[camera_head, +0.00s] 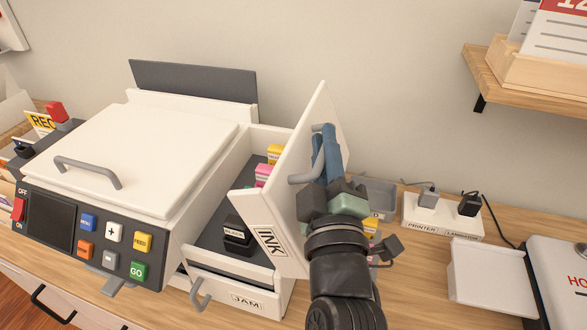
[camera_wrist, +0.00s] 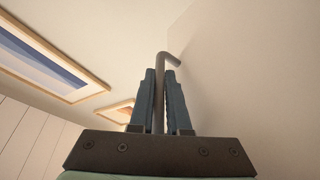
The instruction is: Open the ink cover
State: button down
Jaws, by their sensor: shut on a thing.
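The ink cover (camera_head: 287,195) is a white panel with an INK label on the right side of the white printer (camera_head: 150,155). It stands raised and tilted, and the ink compartment beside it shows open. Inside are a black cartridge (camera_head: 238,235), a pink one (camera_head: 263,174) and a yellow one (camera_head: 275,153). My gripper (camera_head: 322,160) is on the right of the cover, its blue fingers shut on the cover's grey handle (camera_head: 303,178). In the wrist view my fingers (camera_wrist: 160,100) close around the grey handle bar (camera_wrist: 162,62), whose bent end sticks out above them.
Right of my gripper are a grey bin (camera_head: 377,195), a power strip (camera_head: 440,217) with plugs and cords, and a white tray (camera_head: 487,275). A wall shelf (camera_head: 510,85) juts out at the upper right. A JAM drawer (camera_head: 240,299) with a handle is below the ink compartment.

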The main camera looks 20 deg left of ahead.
jog(key=d+f+m+t+h+b, duration=0.1)
jog(key=d+f+m+b, duration=0.1)
jog(key=d+m+b, duration=0.2)
jog(key=shift+d+m+h+b, duration=0.35)
jog(key=shift+d+b, duration=0.25)
jog(key=shift+d, duration=0.35)
jog(key=shift+s, duration=0.1)
jog(key=c, duration=1.2)
grip_release()
jog(key=shift+o, duration=0.2)
jog(key=b+v, duration=0.1)
jog(key=v, duration=1.2)
jog(key=shift+f, duration=0.2)
jog(key=shift+f, duration=0.1)
